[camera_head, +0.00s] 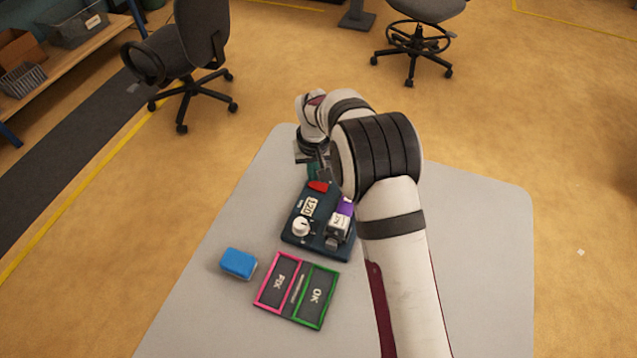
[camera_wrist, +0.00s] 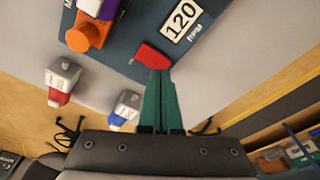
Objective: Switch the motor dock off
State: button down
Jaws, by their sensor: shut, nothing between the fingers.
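The motor dock (camera_head: 290,240) is a dark blue board on the grey table, with a "120 RPM" label, a white knob (camera_head: 300,227) and a motor with a purple band (camera_head: 345,207) seated on it. A red switch (camera_head: 318,186) sits at its far edge. In the wrist view the red switch (camera_wrist: 151,57) shows beside the "120" label (camera_wrist: 181,20). My gripper (camera_wrist: 157,73) is shut and empty, its teal fingertips right at the switch; I cannot tell whether they touch it. Which way the switch is set is unclear. In the head view my gripper (camera_head: 317,170) is partly hidden by my arm.
A blue block (camera_head: 238,263) and a mat with pink "FIX" and green "OK" (camera_head: 316,297) fields lie nearer on the table. In the wrist view a red-and-white motor (camera_wrist: 62,80) and a blue-and-white one (camera_wrist: 126,110) stand near the dock.

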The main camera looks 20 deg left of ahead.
aim_at(314, 184)
jog(key=shift+f, duration=0.75)
jog(key=shift+r, duration=3.55)
jog(key=s+d+r+m, duration=0.2)
jog(key=s+d+r, duration=0.25)
jog(key=d, duration=0.25)
jog(key=s+d+r+m, duration=0.2)
jog(key=s+d+r, duration=0.1)
jog(key=d+r, duration=0.35)
jog(key=s+d+m+g, duration=0.1)
jog(key=s+d+m, duration=0.2)
jog(key=s+d, duration=0.3)
jog(key=s+d+m+y, duration=0.1)
jog(key=s+d+m, duration=0.3)
jog(key=s, duration=1.3)
jog(key=shift+s+d+r+m+g, duration=0.15)
jog(key=shift+s+d+m+g, duration=0.2)
jog(key=shift+d, duration=0.8)
jog(key=shift+w, duration=0.1)
